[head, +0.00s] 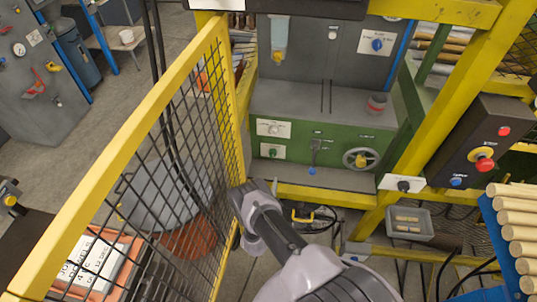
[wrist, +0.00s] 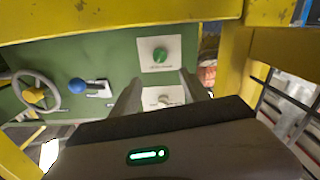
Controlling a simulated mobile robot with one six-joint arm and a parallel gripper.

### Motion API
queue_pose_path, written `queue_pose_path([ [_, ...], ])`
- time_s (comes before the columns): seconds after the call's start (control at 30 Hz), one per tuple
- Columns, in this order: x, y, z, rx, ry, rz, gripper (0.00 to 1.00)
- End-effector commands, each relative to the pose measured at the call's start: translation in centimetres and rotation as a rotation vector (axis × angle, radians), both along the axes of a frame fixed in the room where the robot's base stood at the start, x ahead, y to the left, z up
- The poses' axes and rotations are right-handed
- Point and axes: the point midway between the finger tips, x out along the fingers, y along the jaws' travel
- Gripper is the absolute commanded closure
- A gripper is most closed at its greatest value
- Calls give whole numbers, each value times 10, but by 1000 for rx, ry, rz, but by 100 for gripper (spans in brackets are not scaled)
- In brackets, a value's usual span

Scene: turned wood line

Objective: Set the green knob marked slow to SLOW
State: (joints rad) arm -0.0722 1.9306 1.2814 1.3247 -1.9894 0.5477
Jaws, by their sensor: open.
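The green knob (head: 272,152) sits on a white plate low on the left of the green machine front. In the wrist view the green knob (wrist: 160,56) is near the top centre, just beyond the fingertips. Its pointer direction and lettering are too small to read. My gripper (wrist: 159,84) is open and empty, its two fingers spread towards the panel, apart from the green knob. A pale knob (wrist: 165,100) on another white plate shows between the fingers, partly hidden by my gripper. In the head view my fingers cannot be made out.
A blue-knobbed lever (wrist: 91,86) and a handwheel (head: 361,158) are on the same panel. A yellow mesh fence (head: 120,110) stands left of my arm. A yellow rail (wrist: 120,18) crosses close to the panel. A red emergency button (head: 484,165) is on the right.

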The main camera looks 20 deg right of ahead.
Motion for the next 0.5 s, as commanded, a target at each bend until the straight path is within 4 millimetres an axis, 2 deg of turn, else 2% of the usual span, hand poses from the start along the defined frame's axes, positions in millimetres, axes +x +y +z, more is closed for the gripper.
queue_pose_path([
  [0.03, 13, -10, -9, 2, -7, -4, 46],
  [0.3, 79, -54, -9, 1, -6, -2, 46],
  [0.5, 107, -72, -4, 1, -3, 0, 46],
])
